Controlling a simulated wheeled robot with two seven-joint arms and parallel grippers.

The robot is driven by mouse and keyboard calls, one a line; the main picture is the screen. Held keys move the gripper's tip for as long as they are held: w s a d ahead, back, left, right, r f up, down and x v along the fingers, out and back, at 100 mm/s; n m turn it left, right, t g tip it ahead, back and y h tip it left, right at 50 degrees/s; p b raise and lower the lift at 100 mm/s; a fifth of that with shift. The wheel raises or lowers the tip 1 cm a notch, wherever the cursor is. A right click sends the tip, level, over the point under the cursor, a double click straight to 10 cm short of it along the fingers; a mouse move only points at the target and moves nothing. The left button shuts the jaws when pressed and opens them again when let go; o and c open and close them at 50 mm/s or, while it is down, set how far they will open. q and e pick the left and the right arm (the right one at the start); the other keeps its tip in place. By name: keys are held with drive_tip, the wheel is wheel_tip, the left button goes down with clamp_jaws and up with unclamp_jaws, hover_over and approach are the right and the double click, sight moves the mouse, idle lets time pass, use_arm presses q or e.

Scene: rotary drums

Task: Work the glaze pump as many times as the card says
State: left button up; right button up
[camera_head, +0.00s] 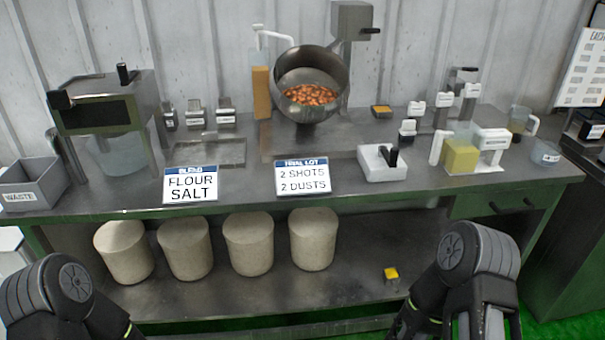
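The glaze pump (261,88) stands at the back of the bench, left of the tilted steel drum (313,62). It is an amber bottle with a white pump head, and its white spout points right toward the drum. Brown nut-like pieces (311,95) lie in the drum. The card (302,178) at the bench's front edge reads "TRIAL LOT", "2 SHOTS", "2 DUSTS". Another card (191,186) to its left reads "BLEND", "FLOUR", "SALT". Only links of my two arms show at the lower corners, in front of the bench. Neither gripper's fingers show.
A machine (103,107) and grey waste bin (32,186) stand left.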

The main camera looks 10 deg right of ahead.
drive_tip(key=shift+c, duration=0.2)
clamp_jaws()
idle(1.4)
